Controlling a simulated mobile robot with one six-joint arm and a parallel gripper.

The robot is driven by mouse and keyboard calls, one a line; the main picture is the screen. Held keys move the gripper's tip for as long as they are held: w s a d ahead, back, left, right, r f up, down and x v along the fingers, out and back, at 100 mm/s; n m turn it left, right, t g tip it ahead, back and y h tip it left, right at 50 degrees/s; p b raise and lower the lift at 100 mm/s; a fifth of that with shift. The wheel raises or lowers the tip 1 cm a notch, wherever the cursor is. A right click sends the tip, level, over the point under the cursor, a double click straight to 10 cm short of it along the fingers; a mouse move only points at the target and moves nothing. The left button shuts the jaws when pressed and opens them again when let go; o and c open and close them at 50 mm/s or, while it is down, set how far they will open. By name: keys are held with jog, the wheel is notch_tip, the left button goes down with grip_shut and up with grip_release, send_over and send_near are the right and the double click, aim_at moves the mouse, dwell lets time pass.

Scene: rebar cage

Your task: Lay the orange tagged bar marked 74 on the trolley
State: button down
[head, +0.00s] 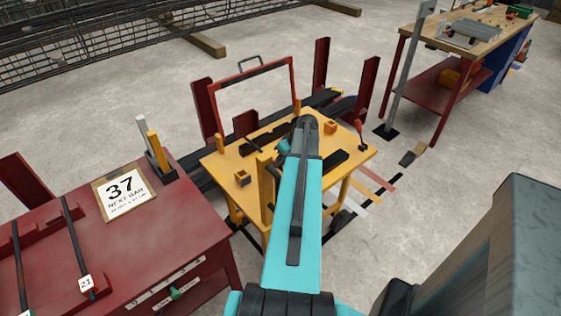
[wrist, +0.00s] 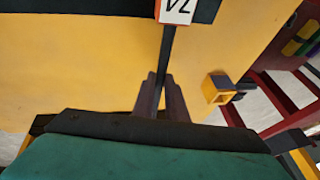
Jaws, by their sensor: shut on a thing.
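In the wrist view my gripper (wrist: 161,92) is shut on a thin dark bar (wrist: 166,52). The bar carries a white tag (wrist: 178,10) with a reddish edge. The tag is cut by the frame's top, and its upside-down mark looks like 74. The yellow trolley top (wrist: 80,70) lies beneath the bar; I cannot tell whether they touch. In the head view the yellow trolley (head: 222,163) stands at the middle, with dark strips on its top. My teal arm reaches over it and hides my gripper and the held bar there.
A red bench (head: 150,235) at the lower left bears dark bars, one tagged 21, and a sign (head: 124,192) reading 37. A wood-topped workbench (head: 480,38) stands at upper right.

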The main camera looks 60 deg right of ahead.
jog(key=shift+f, duration=0.1)
dwell(0.3)
jog(key=c, duration=1.8)
grip_release()
jog(key=shift+o, duration=0.2)
jog(key=shift+r, duration=0.2)
jog(key=b+v, duration=0.1)
jog(key=v, duration=1.1)
jog(key=shift+b, duration=0.4)
jog(key=shift+f, duration=0.1)
